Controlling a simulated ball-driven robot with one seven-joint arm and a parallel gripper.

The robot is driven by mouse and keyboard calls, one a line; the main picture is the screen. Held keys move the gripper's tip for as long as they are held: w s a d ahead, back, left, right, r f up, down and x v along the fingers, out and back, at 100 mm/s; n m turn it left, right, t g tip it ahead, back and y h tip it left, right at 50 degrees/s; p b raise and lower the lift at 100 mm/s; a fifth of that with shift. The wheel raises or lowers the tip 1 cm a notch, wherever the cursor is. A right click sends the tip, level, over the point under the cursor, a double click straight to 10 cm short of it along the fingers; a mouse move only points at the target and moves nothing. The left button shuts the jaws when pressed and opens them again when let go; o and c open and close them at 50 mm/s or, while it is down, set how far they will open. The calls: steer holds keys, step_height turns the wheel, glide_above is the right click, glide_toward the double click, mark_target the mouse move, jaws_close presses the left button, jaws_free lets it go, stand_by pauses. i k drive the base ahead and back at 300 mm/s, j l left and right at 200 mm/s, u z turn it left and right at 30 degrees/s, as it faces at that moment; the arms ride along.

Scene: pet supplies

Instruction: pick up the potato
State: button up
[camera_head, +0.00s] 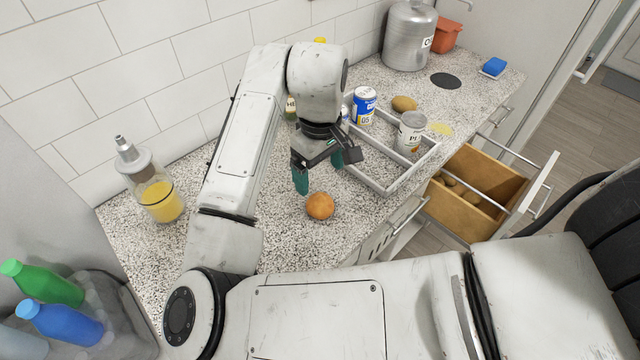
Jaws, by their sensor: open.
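A brown, oval potato (404,103) lies on the speckled counter, behind the grey divided tray and near the cans. Several brown, potato-like things (449,181) lie in the open wooden drawer at the right, partly hidden by its front-left wall. My gripper (319,173) is open and empty, its teal fingers pointing down over the counter, left of the tray. It is well to the left of and nearer than the potato on the counter. A round orange fruit (320,206) sits just in front of the fingers, apparently untouched.
The grey tray (388,187) holds a blue-and-white can (363,106) and a white-labelled can (410,132). A juice bottle (160,195) stands left. A metal canister (409,36), orange pot (446,36) and blue sponge (494,66) are at the back. The open drawer (500,176) juts out right.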

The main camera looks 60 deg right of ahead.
mark_target(401, 104)
steer(key=z, duration=1.5)
